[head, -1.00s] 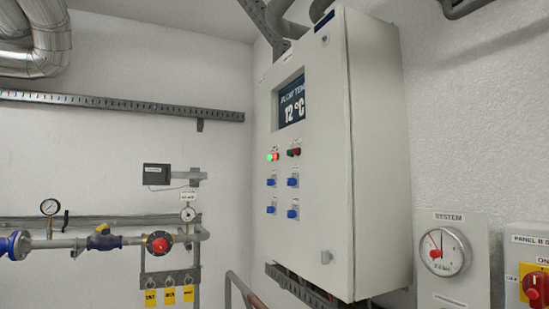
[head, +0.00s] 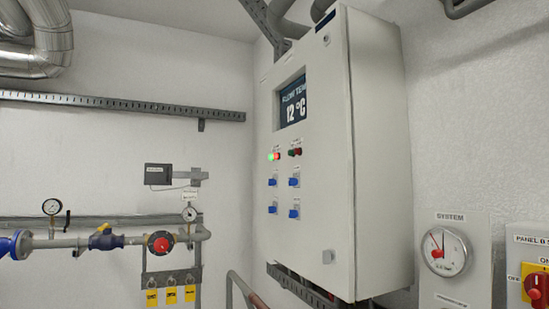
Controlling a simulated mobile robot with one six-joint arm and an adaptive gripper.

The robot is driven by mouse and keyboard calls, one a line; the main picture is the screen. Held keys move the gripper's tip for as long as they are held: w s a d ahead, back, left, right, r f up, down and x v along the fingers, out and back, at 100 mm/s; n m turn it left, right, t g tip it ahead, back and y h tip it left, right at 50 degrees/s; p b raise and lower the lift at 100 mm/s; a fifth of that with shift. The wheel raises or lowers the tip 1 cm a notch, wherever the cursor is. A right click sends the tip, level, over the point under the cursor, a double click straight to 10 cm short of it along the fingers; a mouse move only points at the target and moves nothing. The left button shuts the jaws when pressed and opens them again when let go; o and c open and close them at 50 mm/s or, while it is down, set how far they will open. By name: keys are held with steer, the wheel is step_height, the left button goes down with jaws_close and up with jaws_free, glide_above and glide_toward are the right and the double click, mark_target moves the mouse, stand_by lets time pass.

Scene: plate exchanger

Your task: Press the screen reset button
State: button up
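A tall pale grey control cabinet (head: 345,190) hangs on the wall right of the middle in the head view. Its dark screen (head: 293,101) reads 12 °C under a line of small text. Below the screen are a lit indicator pair (head: 274,156), green and red, and a second pair (head: 295,152), dark green and red. Under them are several blue switches (head: 293,181) in two columns. The labels are too small to read, so I cannot tell which control is the screen reset button. My gripper is not in view.
A red-centred valve (head: 160,244) and a pressure gauge (head: 52,207) sit on pipes at the left. A SYSTEM gauge (head: 444,251) and a red rotary switch (head: 537,287) are at the right. A reddish pipe rail (head: 245,292) rises below the cabinet.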

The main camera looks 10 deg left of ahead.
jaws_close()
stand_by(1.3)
